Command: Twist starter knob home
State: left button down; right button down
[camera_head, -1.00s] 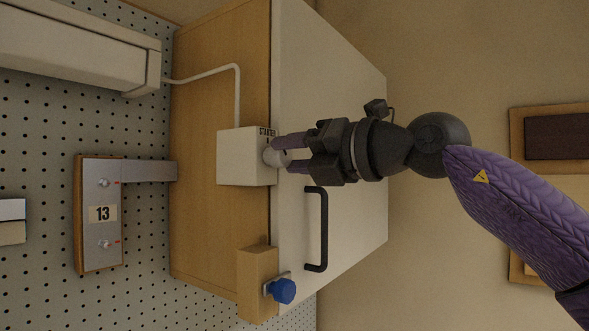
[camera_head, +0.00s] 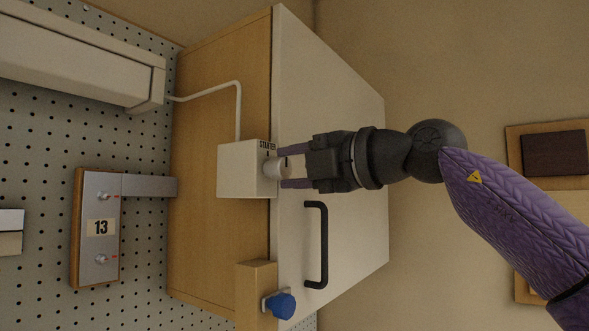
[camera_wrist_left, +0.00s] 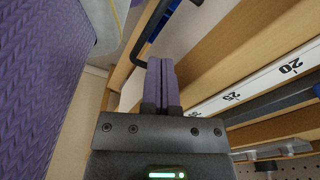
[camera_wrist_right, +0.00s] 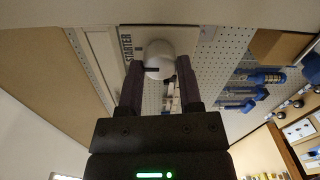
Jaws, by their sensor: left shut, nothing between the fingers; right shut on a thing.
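The starter knob (camera_head: 273,168) is a pale round knob on the face of a white box (camera_head: 240,170) labelled STARTER. My right gripper (camera_head: 283,167) is shut on it, with one purple finger on each side. In the right wrist view the knob (camera_wrist_right: 158,57) sits between the fingertips, and a dark line shows on its face. A small dark tick is on the box by the label, and the knob's line appears turned away from it. My left gripper (camera_wrist_left: 161,64) is shut and empty, its purple fingers together, and is outside the head view.
The box is mounted on a wooden cabinet with a pale front and a black handle (camera_head: 322,245). A blue knob (camera_head: 281,305) on a wooden block is below it in the head view. A dark handle (camera_wrist_left: 150,30) is near my left fingers.

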dwell(0.5)
jog(key=shift+c, duration=1.3)
grip_release()
